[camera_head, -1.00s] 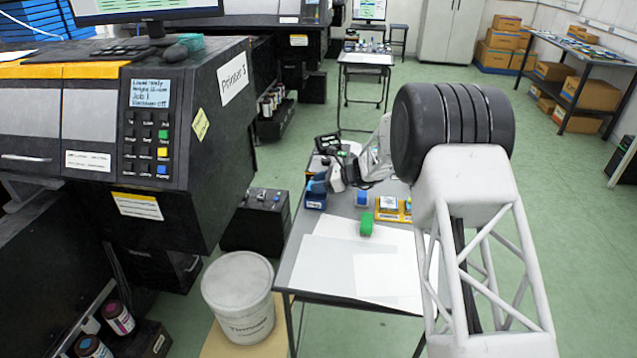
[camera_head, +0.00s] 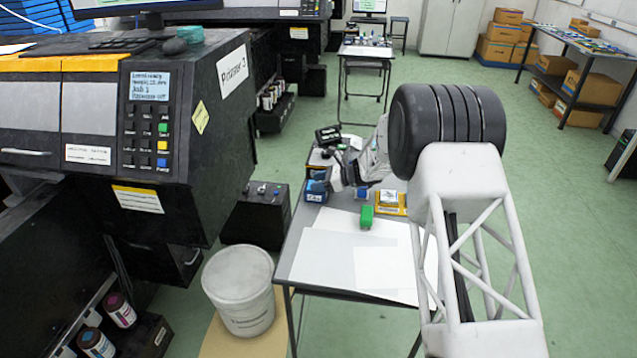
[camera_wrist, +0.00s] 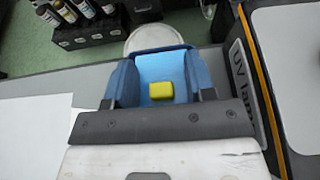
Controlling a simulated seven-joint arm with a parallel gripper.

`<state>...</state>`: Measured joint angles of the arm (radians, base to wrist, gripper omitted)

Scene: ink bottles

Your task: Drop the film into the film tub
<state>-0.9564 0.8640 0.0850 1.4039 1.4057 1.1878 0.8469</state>
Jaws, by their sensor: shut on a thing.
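The film tub (camera_head: 316,196) is a small blue bin at the left edge of the table; in the wrist view its blue walls (camera_wrist: 121,82) rise on both sides, just beyond my gripper. My gripper (camera_head: 326,184) is at the tub, and its dark fingers (camera_wrist: 160,97) show low in the wrist view. It is shut on the film, which I take to be the small yellow piece (camera_wrist: 160,90) between the fingers, seen against light blue. Whether it is above the tub's rim or inside is unclear. The head view hides the film.
A UV lamp box (camera_wrist: 243,85) stands close to the right of the tub in the wrist view. A green block (camera_head: 367,217), a yellow tray (camera_head: 391,208) and white sheets (camera_head: 330,262) lie on the table. A white bucket (camera_head: 240,290) stands on the floor beside it.

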